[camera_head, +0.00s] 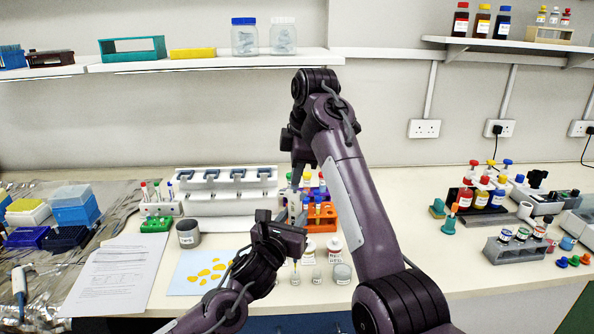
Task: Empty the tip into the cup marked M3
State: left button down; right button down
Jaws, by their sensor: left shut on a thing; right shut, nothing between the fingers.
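My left gripper (291,224) is at the bench middle, shut on what looks like a pipette, mostly hidden by the fingers and wrist. A thin yellowish tip (295,264) points down below it, over or just behind a small clear cup (295,278); I cannot tell whether it is inside. A second small clear cup (317,275) and a larger one (342,273) stand to the right. Markings on the cups are too small to read, so I cannot tell which is M3. My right gripper (297,178) is shut and empty, above and behind the left one.
An orange tube rack (322,217) and white-lidded jars (333,247) stand close behind the cups. A blue sheet with yellow tips (185,272), a grey cup (188,235) and a paper (115,275) lie left. My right arm covers the bench right of the cups.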

aim_at(293, 199)
pick_arm(q)
jog(key=shift+r, duration=0.15)
pick_arm(e)
jog(key=shift+f, duration=0.9)
jog(key=shift+r, duration=1)
dwell(0.7)
jog(key=shift+r, duration=3)
